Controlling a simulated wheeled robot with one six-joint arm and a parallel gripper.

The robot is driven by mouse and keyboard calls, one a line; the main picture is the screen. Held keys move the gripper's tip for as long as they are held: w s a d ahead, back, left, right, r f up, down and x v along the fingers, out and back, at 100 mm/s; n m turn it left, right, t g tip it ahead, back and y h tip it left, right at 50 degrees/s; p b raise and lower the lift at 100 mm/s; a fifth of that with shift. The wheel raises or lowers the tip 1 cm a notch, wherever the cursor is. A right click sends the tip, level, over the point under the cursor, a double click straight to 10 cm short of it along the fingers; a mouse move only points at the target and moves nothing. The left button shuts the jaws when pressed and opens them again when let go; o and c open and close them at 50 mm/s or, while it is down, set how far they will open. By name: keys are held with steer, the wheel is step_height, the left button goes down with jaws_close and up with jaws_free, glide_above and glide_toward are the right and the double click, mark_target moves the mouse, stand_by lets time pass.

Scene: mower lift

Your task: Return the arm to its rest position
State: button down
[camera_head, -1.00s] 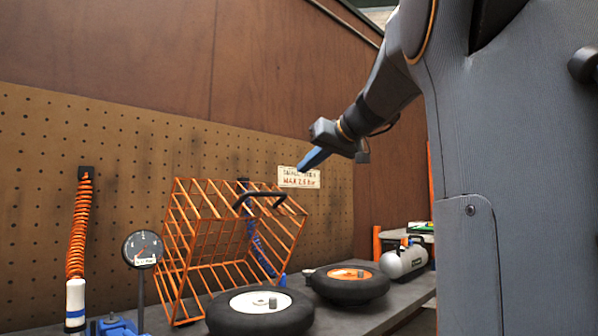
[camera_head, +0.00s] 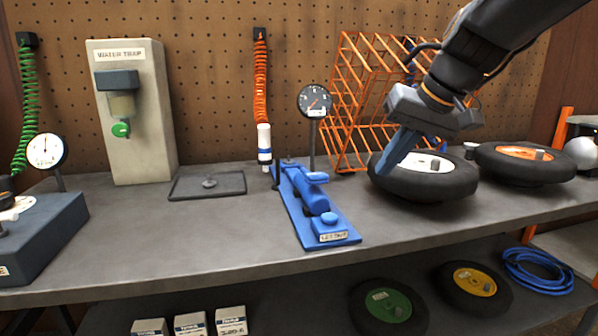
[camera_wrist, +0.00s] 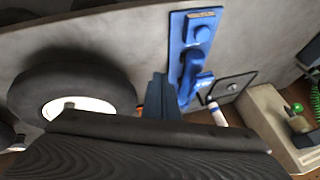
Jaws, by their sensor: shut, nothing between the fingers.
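My gripper (camera_head: 396,150) is shut and empty. Its blue fingers point down and left in the head view, in front of the white-hubbed tire (camera_head: 425,184) on the bench. In the wrist view the fingers (camera_wrist: 160,92) point toward the blue foot pump (camera_wrist: 190,60), with the white-hubbed tire (camera_wrist: 70,90) to their left. Whether the fingers touch the tire I cannot tell. My arm comes in from the upper right of the head view.
The bench (camera_head: 240,225) has clear room in front of the blue foot pump (camera_head: 315,205). An orange cage (camera_head: 362,100) stands behind the white-hubbed tire. An orange-hubbed tire (camera_head: 525,163) lies to the right. A water trap (camera_head: 130,110) and a flat tray (camera_head: 190,188) are at the left.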

steer(key=s+a+f+n+g+h, duration=0.1)
steer(key=s+a+f+g+h, duration=0.15)
steer(key=s+f, duration=0.75)
steer(key=s+a+f+n+g+h, duration=0.1)
steer(key=s+a+f+n+g, duration=0.2)
steer(key=s+f, duration=0.7)
steer(key=s+d+r+m+p, duration=0.1)
steer(key=d+r+m+p, duration=0.1)
steer(key=r+p, duration=0.3)
steer(key=s+d+r+m+p, duration=0.1)
steer(key=d+r+p, duration=0.4)
steer(key=p, duration=0.7)
steer(key=shift+d+r+m, duration=0.2)
steer(key=shift+r+m, duration=0.1)
steer(key=shift+m, duration=0.2)
steer(key=shift+t, duration=0.25)
